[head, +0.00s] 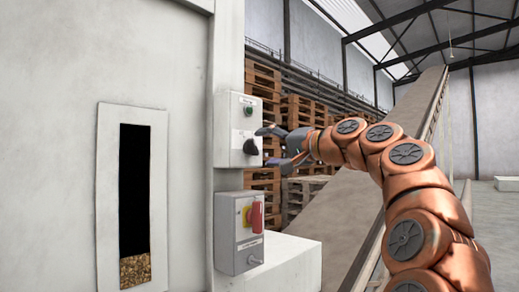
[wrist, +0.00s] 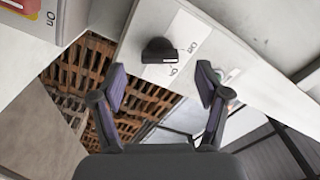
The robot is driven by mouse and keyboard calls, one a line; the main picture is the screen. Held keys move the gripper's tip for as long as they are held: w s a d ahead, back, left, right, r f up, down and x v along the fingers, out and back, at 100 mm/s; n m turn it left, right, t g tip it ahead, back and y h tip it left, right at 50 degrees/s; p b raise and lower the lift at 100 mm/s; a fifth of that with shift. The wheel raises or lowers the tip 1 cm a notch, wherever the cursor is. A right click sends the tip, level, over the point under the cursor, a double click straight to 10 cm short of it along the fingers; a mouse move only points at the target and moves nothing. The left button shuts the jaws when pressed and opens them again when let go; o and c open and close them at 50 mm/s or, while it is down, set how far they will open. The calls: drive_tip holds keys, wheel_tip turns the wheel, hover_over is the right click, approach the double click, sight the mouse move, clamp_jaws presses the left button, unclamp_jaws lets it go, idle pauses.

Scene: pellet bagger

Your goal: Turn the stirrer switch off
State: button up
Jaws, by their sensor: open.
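A black rotary knob (head: 250,147) sits on the upper grey control box (head: 222,130) on the side of the white machine. In the wrist view the knob (wrist: 159,51) lies ahead of my fingers, with a white label (wrist: 170,72) beside and below it. The label carries On and what looks like Off; I cannot tell for sure which mark the knob points to. No readable text names it as the stirrer switch. My gripper (head: 270,147) is open and empty in front of the knob, its fingers apart; the wrist view shows the gripper (wrist: 162,82) not touching it.
A green button (head: 248,111) is above the knob. A lower box (head: 225,232) with a red handle (head: 257,216) on a yellow plate hangs below. A sight window (head: 135,200) shows pellets at its bottom. Pallets (head: 262,82) and a sloping conveyor (head: 370,190) stand behind.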

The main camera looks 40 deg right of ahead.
drive_tip(key=v, duration=0.7)
drive_tip(key=shift+s, duration=0.35)
drive_tip(key=w+a+f+n+g+y+p, duration=0.15)
drive_tip(key=a+f+g, duration=0.25)
drive_tip(key=a+f, duration=0.5)
drive_tip(key=w+a+f+n+g+y+p, duration=0.1)
drive_tip(key=w+a+f+n+g+p, duration=0.2)
drive_tip(key=a+f, duration=0.65)
drive_tip(key=s+a+f+n+g+h, duration=0.1)
drive_tip(key=s+a+f+n+g, duration=0.1)
drive_tip(key=s+a+f+g, duration=0.45)
drive_tip(key=s+a+f+n+g+h+p, duration=0.1)
drive_tip(key=s+a+f, duration=0.25)
drive_tip(key=f, duration=0.25)
drive_tip(key=s+a+f+h+p, duration=0.1)
drive_tip(key=s+a+f, duration=0.1)
drive_tip(key=s+f, duration=0.3)
drive_tip(key=s+d+f+n+g+h+p, duration=0.1)
drive_tip(key=s+d+f+g, duration=0.1)
drive_tip(key=s+f, duration=0.4)
drive_tip(key=s+d+f+g+h+p, duration=0.1)
drive_tip(key=s+d+f+g+h, duration=0.1)
drive_tip(key=s+f, duration=0.3)
drive_tip(key=s+g, duration=0.1)
drive_tip(key=s, duration=0.3)
drive_tip(key=shift+f+n, duration=0.35)
drive_tip(key=shift+f, duration=0.05)
